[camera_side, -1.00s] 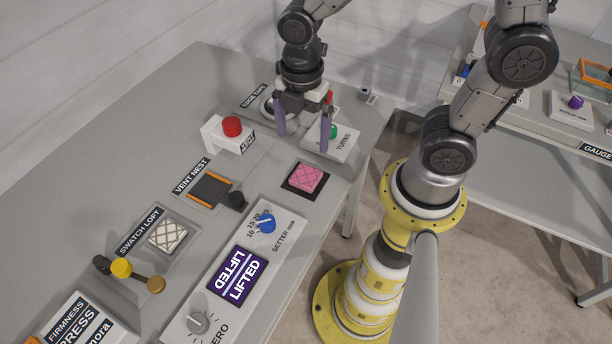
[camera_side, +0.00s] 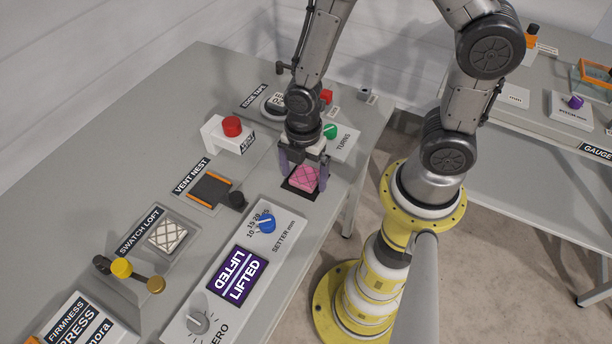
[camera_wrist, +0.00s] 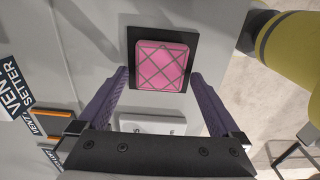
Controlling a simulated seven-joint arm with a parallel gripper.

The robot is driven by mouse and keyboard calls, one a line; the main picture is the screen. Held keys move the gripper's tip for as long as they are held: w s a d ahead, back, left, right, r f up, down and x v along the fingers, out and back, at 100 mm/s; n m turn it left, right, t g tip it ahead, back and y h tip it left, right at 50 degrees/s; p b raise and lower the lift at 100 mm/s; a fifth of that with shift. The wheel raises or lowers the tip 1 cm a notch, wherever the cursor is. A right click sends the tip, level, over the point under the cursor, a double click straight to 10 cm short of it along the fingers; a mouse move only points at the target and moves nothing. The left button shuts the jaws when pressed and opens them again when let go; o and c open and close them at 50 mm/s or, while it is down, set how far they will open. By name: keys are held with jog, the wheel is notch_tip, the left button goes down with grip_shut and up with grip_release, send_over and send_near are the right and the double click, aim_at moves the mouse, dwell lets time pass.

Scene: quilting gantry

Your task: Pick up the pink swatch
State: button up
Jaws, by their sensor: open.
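The pink swatch (camera_side: 304,178) is a quilted square with a crossed line pattern, lying flat on a black pad (camera_side: 291,190). In the wrist view the swatch (camera_wrist: 162,66) lies at the upper middle, inside the dark border of the pad (camera_wrist: 191,39). My gripper (camera_side: 303,170) is open and empty, with its purple fingers low over the swatch. In the wrist view the fingers (camera_wrist: 160,82) spread to the left and right of the swatch's near edge. I cannot tell the exact height of the fingertips above the pad.
A setter panel with a blue knob (camera_side: 267,224) stands near the swatch. The vent nest (camera_side: 209,190), a white box with a red button (camera_side: 232,126) and a green button (camera_side: 330,131) are around it. A white patterned swatch (camera_side: 168,236) lies farther left.

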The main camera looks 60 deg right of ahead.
aim_at(305, 179)
jog(key=c, duration=1.2)
jog(key=shift+c, duration=0.2)
jog(key=shift+r, duration=0.45)
notch_tip(305, 179, up, 3)
jog(key=shift+s+f, duration=0.1)
jog(key=shift+s, duration=0.05)
jog(key=s+d+r, duration=0.3)
jog(key=s+r, duration=0.6)
jog(key=s, duration=0.4)
jog(key=shift+s, duration=0.25)
